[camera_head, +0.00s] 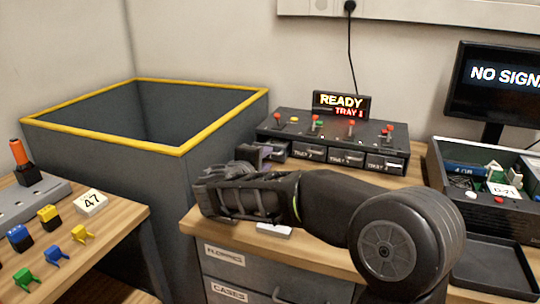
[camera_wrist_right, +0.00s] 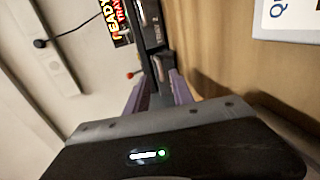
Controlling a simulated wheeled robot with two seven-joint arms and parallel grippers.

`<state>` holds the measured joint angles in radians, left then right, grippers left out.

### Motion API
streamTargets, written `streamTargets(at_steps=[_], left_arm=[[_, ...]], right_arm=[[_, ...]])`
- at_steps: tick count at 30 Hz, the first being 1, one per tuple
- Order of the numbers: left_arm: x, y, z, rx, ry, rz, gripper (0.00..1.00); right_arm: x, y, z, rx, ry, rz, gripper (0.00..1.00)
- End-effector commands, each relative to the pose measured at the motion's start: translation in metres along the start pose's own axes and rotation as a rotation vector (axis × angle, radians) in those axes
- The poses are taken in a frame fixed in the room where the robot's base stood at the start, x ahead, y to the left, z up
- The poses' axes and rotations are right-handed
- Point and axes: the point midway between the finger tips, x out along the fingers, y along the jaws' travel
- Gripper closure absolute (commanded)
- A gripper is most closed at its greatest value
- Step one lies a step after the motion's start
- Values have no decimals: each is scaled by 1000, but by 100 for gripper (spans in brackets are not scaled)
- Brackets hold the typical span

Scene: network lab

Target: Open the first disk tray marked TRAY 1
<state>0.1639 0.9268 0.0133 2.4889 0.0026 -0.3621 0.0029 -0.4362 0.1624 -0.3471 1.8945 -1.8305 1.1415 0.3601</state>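The disk unit (camera_head: 330,135) is a long black box with a row of trays along its front. The lit sign (camera_head: 341,103) on it reads READY and TRAY 1. TRAY 1 is at the left end of the row (camera_head: 278,151), and my right gripper (camera_head: 257,152) partly covers it. In the right wrist view, the purple fingers (camera_wrist_right: 158,92) stand apart, with the dark front of the unit (camera_wrist_right: 158,62) at and between their tips. I cannot tell whether they touch it. The tray labelled TRAY 2 (camera_head: 309,154) looks closed. My left gripper is out of view.
A deep grey bin with a yellow rim (camera_head: 183,150) stands left of the unit. A monitor (camera_head: 500,88) and a black open box of parts (camera_head: 470,200) stand at the right. A small white object (camera_head: 274,230) lies on the wooden top below my arm.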

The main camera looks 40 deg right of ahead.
Motion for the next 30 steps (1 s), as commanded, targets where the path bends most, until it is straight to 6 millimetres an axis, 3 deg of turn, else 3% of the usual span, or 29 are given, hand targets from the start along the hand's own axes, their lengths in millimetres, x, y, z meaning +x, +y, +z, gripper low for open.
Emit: streamTargets(at_steps=[6, 17, 30], left_arm=[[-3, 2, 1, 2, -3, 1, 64], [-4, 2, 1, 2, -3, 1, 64], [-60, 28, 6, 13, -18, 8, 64]], right_arm=[[-23, 0, 0, 0, 0, 0, 71], [-25, 1, 0, 0, -1, 0, 71], [-38, 61, 0, 0, -1, 0, 71]])
